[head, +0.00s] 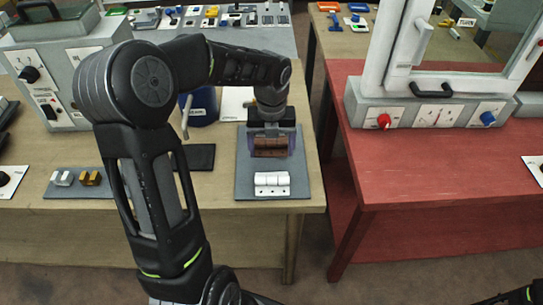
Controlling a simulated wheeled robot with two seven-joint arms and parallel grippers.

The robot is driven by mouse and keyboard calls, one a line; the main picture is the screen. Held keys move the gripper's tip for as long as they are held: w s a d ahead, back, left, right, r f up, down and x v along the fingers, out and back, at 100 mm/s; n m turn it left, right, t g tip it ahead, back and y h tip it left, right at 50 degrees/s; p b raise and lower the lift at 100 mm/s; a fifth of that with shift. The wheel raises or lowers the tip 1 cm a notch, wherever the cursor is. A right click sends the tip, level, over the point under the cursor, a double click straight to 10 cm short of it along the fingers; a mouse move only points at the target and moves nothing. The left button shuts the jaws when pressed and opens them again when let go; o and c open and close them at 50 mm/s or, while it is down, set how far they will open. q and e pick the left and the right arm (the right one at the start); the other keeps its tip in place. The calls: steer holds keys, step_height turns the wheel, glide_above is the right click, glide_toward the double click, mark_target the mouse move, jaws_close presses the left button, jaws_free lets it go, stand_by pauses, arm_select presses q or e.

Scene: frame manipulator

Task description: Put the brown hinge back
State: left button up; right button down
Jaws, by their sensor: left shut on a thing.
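My left gripper (270,140) points down over a grey board (243,190) near the right end of the wooden table. It is shut on the brown hinge (270,152). The hinge is at the far part of the board; whether it touches the board I cannot tell. A white hinge (272,184) lies on the same board, just nearer than the brown one. My right arm shows only a dark bit at the bottom right corner; its gripper is not in view.
A dark flat pad (198,157) and a blue container (200,105) are left of the board. A smaller board with silver and gold pieces (78,182) lies further left. A red table (440,170) with a white-framed unit stands right, across a gap.

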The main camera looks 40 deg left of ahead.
mark_target(272, 155)
arm_select(q)
steer(key=shift+f, duration=0.25)
steer(key=shift+f, duration=1.8)
steer(key=shift+f, duration=0.15)
steer(key=o, duration=1.6)
steer(key=shift+o, duration=0.2)
step_height(272, 155, up, 12)
